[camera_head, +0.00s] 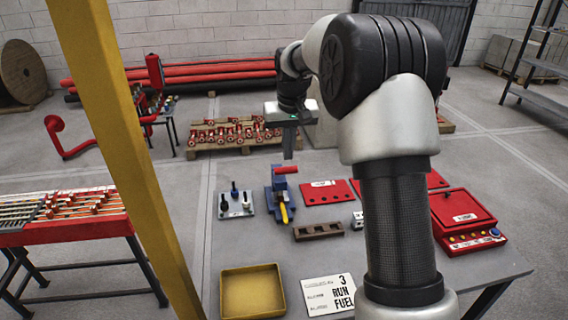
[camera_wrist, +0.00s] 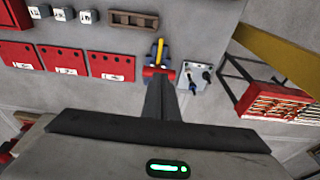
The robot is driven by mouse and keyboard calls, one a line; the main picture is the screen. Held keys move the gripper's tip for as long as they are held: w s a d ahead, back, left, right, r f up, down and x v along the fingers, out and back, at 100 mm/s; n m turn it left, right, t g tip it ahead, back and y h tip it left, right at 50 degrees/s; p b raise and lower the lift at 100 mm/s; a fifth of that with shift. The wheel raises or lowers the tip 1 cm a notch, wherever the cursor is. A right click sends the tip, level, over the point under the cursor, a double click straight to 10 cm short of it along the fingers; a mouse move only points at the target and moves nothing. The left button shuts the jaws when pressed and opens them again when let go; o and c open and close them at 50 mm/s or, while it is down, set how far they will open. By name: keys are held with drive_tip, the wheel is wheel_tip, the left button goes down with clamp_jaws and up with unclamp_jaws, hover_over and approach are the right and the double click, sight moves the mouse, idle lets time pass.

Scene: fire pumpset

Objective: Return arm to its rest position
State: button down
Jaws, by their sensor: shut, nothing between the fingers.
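My arm rises at the right of the head view and bends back to my gripper (camera_head: 288,148), which hangs above the far edge of the grey table (camera_head: 255,168). In the wrist view my gripper (camera_wrist: 160,82) points at the table with its fingers together and nothing between them. Its fingertips overlap the red handle of a blue and yellow device (camera_wrist: 160,50) in that view. I cannot tell how far apart they are in depth. The device (camera_head: 281,197) stands on the table in the head view.
The table holds a switch plate (camera_head: 236,204), a brown slotted block (camera_head: 318,231), red plates (camera_head: 327,192), a red box (camera_head: 465,218), a yellow tray (camera_head: 252,292) and a sign (camera_head: 329,294). A yellow post (camera_head: 120,150) stands at left. A pallet of red valves (camera_head: 230,135) lies behind.

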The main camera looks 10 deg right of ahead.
drive_tip(key=s+r+t+p, duration=0.1)
drive_tip(key=s+r+t, duration=0.1)
drive_tip(key=s+r, duration=1.25)
drive_tip(key=s+f+t+p, duration=0.1)
drive_tip(key=s+f, duration=0.2)
drive_tip(key=s, duration=1.9)
drive_tip(key=shift+p, duration=0.4)
drive_tip(key=c, duration=2.5)
unclamp_jaws()
